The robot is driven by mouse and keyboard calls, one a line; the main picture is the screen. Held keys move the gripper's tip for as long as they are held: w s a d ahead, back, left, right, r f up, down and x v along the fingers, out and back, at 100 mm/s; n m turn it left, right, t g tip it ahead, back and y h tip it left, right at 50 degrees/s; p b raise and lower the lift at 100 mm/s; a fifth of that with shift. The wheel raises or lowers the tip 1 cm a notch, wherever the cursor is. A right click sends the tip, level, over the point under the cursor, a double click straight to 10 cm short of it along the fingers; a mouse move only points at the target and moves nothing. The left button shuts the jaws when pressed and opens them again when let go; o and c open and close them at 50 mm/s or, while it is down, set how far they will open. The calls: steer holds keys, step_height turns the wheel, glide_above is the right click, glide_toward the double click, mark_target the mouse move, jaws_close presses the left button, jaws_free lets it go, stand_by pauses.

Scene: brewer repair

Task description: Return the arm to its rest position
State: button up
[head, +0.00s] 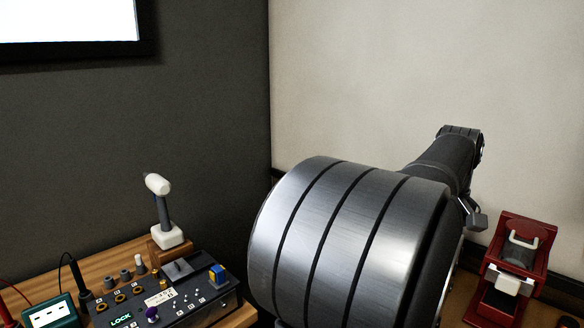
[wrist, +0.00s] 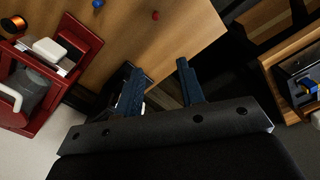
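My gripper (wrist: 158,72) shows in the wrist view with its two dark blue fingers apart. No held object is visible between them. The fingers hang over the edge of a wooden table (wrist: 175,35), apart from it. In the head view my large grey arm fills the middle and right, and the gripper's fingers cannot be made out there. A dark thing with a pale part lies partly hidden behind the left finger in the wrist view.
A red brewer (head: 509,262) stands at right, also in the wrist view's left (wrist: 84,40). A control box (head: 165,300), a white-headed hammer-like tool (head: 160,200) and a green meter (head: 52,313) are at lower left. A blue piece (wrist: 97,4) and a red piece (wrist: 155,15) lie on the table.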

steer(key=w+a+n, duration=0.4)
steer(key=w+a, duration=0.9)
steer(key=shift+w+r, duration=0.15)
steer(key=shift+r, duration=0.2)
steer(key=shift+o, duration=0.4)
